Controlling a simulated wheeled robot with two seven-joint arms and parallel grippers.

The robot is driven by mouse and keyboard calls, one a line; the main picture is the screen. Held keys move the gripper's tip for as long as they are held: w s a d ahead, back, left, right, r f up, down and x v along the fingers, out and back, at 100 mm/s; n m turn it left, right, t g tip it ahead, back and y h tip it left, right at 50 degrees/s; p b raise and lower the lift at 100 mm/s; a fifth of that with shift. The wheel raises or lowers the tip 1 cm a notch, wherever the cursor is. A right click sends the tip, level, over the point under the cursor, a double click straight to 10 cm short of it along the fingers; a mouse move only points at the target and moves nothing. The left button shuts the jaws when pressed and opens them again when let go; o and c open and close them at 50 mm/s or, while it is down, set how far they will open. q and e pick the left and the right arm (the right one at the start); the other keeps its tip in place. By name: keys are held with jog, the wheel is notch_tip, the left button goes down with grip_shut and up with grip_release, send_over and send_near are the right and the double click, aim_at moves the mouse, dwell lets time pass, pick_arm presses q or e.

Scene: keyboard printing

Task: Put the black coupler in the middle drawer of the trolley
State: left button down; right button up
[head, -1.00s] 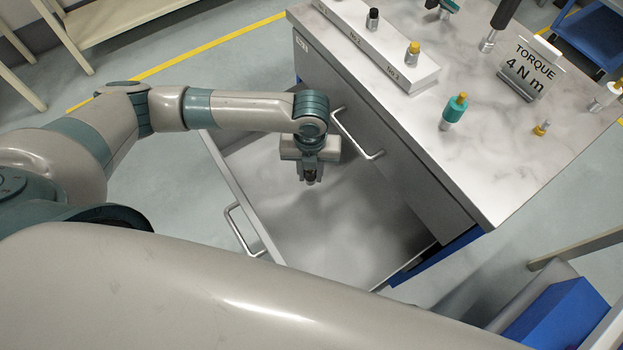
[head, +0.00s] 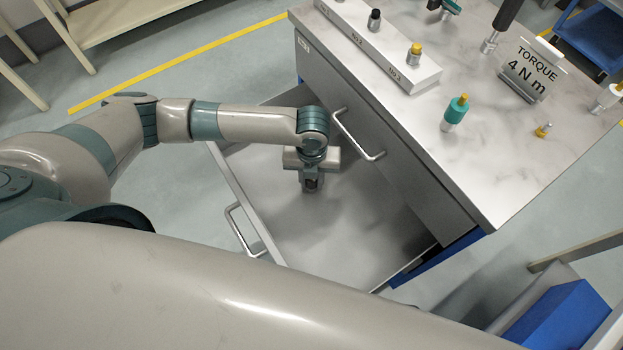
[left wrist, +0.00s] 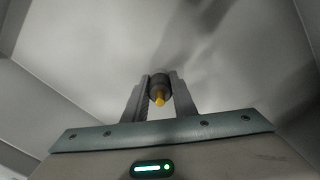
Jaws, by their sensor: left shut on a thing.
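My left gripper (head: 312,184) is inside the open drawer (head: 365,255) of the trolley (head: 385,150), low over its bare metal floor. In the left wrist view the gripper (left wrist: 159,98) is shut on the black coupler (left wrist: 160,84), a short dark cylinder with a yellow tip. In the head view the coupler is a small dark shape between the fingers. I cannot tell whether it touches the drawer floor. The drawer is pulled out below a closed front with a handle (head: 360,135). My right gripper is not in view.
On the trolley top stand a numbered rack (head: 395,55) with fittings, a teal fitting (head: 456,110), a small brass fitting (head: 543,130) and a torque sign (head: 530,70). The drawer's near wall has a handle (head: 240,228). The rest of the drawer floor is clear.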

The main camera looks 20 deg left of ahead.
pick_arm(q)
jog(key=shift+f, duration=0.1)
jog(key=c, duration=1.5)
grip_release()
jog(key=shift+o, duration=0.2)
notch_tip(320, 180, up, 12)
